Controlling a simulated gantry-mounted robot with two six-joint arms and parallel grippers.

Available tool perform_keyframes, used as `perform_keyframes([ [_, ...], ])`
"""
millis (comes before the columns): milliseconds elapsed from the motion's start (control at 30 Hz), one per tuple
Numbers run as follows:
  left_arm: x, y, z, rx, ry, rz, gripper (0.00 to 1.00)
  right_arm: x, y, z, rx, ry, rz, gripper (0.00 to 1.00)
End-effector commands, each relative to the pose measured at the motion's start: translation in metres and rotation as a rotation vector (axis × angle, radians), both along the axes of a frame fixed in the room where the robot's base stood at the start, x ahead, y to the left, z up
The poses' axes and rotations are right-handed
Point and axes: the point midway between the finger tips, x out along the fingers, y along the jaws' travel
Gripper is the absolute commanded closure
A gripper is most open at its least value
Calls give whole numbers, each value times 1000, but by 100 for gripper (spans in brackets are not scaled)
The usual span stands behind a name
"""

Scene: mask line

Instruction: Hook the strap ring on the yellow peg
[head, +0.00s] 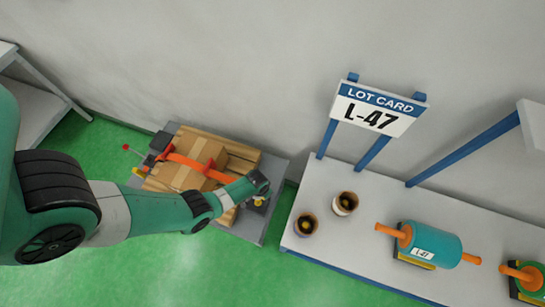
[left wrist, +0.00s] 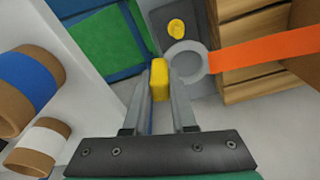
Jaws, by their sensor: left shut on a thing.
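The orange strap (head: 188,162) runs over cardboard boxes on a pallet in the head view and ends at my left gripper (head: 259,184). In the left wrist view the strap (left wrist: 260,50) leads to a grey ring (left wrist: 187,62). My left gripper (left wrist: 160,88) is shut on a yellow tab (left wrist: 160,76) at the ring's edge. The yellow peg (left wrist: 176,28) stands on a dark plate just beyond the ring. The ring looks beside the peg, not around it; their height difference is unclear. My right gripper is not in view.
The pallet of boxes (head: 243,165) stands on a grey platform (head: 236,228). To its right is a table (head: 320,175) with two small rolls (head: 345,203), a teal roll (head: 436,243) and a lot card sign (head: 378,110). Green floor (head: 130,250) is open in front.

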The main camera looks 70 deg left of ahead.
Motion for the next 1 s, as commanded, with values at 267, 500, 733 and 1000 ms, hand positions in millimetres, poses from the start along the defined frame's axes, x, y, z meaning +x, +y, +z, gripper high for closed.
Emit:
perform_keyframes([
  [267, -11, 0, -31, 1, -2, 4, 100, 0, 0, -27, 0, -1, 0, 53],
  [500, -11, 0, -34, 0, -1, 4, 100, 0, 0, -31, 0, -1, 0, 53],
  [733, -11, 0, -50, 0, -1, 4, 100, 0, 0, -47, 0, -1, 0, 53],
  [1000, -11, 0, -72, 0, -1, 4, 100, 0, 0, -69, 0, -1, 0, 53],
])
